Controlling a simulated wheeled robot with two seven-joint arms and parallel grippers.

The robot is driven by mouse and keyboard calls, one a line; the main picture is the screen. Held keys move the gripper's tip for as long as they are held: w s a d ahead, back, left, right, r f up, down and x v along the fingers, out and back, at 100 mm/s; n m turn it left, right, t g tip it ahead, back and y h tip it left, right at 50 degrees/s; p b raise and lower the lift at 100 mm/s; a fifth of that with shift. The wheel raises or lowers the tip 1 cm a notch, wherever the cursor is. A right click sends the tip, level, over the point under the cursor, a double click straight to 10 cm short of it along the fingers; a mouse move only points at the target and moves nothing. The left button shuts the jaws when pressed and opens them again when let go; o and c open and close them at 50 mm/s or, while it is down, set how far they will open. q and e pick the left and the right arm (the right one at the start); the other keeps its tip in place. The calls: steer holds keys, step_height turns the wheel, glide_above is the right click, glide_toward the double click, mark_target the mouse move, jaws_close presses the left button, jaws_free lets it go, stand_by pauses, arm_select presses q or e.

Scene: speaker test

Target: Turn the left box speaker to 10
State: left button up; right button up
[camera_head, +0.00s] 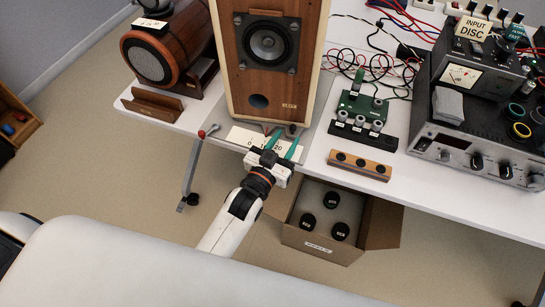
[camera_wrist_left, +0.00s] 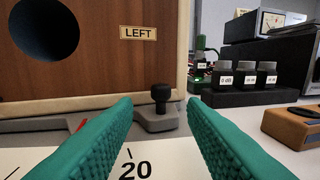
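The left box speaker (camera_head: 257,60) is a tall wooden cabinet with a black driver and a round port. The wrist view shows its lower front (camera_wrist_left: 110,75) with a "LEFT" label (camera_wrist_left: 138,33). A black knob on a grey foot (camera_wrist_left: 157,118) stands below its front edge. A white scale card (camera_head: 250,138) lies in front; its "20" mark (camera_wrist_left: 136,169) shows close up. My left gripper (camera_head: 282,146), with green fingers, is over the card's right part. It is open, and the knob shows between and beyond its fingertips (camera_wrist_left: 160,106). My right gripper is not in view.
A wooden block with holes (camera_head: 360,165), a green circuit board (camera_head: 362,105) and an amplifier (camera_head: 470,145) are to the right. An open carton (camera_head: 325,246) is below the edge.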

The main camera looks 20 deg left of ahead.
arm_select(q)
steer(key=v, duration=0.9)
steer(key=shift+s, duration=0.3)
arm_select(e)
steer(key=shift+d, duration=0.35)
arm_select(q)
steer(key=shift+a, duration=0.1)
